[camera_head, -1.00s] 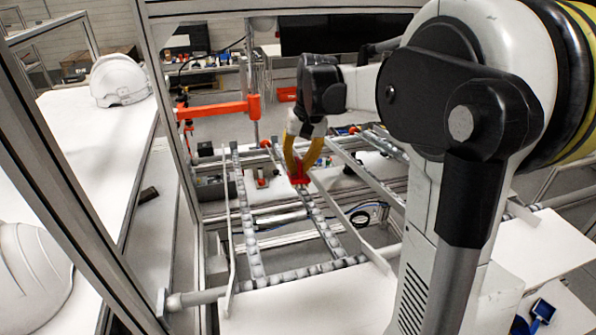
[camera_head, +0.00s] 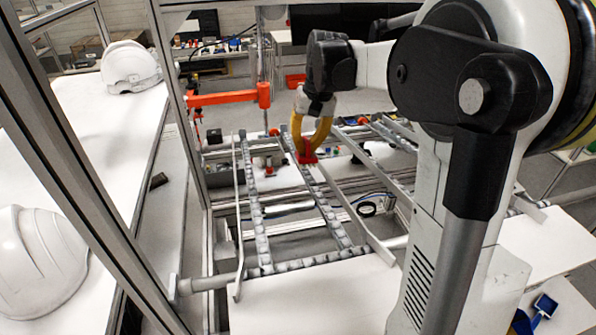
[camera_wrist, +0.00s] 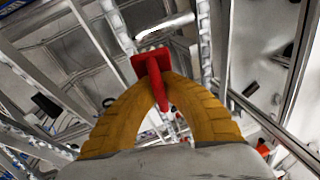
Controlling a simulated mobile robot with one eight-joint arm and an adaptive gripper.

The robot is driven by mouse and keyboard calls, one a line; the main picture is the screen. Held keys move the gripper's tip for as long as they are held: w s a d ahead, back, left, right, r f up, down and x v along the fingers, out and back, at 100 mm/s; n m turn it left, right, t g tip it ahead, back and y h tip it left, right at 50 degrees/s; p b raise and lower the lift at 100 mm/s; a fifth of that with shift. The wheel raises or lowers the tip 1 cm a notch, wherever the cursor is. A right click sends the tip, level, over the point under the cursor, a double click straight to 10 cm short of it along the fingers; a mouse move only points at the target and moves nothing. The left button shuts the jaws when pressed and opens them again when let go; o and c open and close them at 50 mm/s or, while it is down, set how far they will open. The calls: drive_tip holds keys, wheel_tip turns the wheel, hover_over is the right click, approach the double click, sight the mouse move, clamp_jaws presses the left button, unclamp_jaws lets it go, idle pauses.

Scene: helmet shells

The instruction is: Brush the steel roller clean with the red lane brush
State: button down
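My gripper (camera_head: 310,125) has curved yellow fingers and is shut on the red lane brush (camera_head: 306,152). It holds the brush above the roller lanes, head pointing down. In the wrist view, the red brush (camera_wrist: 154,70) sits between the tips of my gripper (camera_wrist: 162,82). A bright metallic cylinder, seemingly the steel roller (camera_wrist: 165,29), lies just beyond the brush head there. I cannot tell whether they touch. In the head view, what looks like the same roller (camera_head: 273,208) spans between the lane rails, below and left of the brush.
Lane rails with small rollers (camera_head: 257,222) run away from me. An orange arm (camera_head: 230,97) stands left of the brush, near a frame post. White helmet shells (camera_head: 130,67) stand on the left table (camera_head: 95,180). A blue item (camera_head: 545,305) lies at lower right.

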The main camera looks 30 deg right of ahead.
drive_tip(key=shift+f, duration=0.1)
wheel_tip(320, 180, down, 8)
drive_tip(key=s+a+b, duration=0.1)
drive_tip(key=s+b, duration=0.1)
drive_tip(key=b, duration=0.3)
drive_tip(key=shift+s+h+b, duration=0.3)
drive_tip(key=shift+h+b, duration=0.1)
drive_tip(key=shift+s+a+f+b, duration=0.1)
drive_tip(key=shift+s+f+b, duration=0.1)
drive_tip(key=shift+f+b, duration=0.25)
drive_tip(key=shift+s+f+b, duration=0.15)
drive_tip(key=shift+f+b, duration=0.2)
drive_tip(key=shift+f, duration=0.15)
idle(0.5)
drive_tip(key=shift+a, duration=0.1)
drive_tip(key=shift+w+a+b, duration=0.1)
drive_tip(key=shift+w+a, duration=0.25)
drive_tip(key=shift+a, duration=0.8)
drive_tip(key=shift+w+a+b, duration=0.1)
drive_tip(key=shift+w+a, duration=0.2)
drive_tip(key=shift+a, duration=0.9)
drive_tip(key=shift+w+a+b, duration=0.1)
drive_tip(key=shift+w+a, duration=0.25)
drive_tip(key=shift+a, duration=0.8)
drive_tip(key=shift+s+d, duration=0.35)
drive_tip(key=shift+d, duration=0.85)
drive_tip(key=shift+s+d, duration=0.35)
drive_tip(key=shift+d, duration=0.85)
drive_tip(key=shift+s+d, duration=0.35)
drive_tip(key=shift+d, duration=0.85)
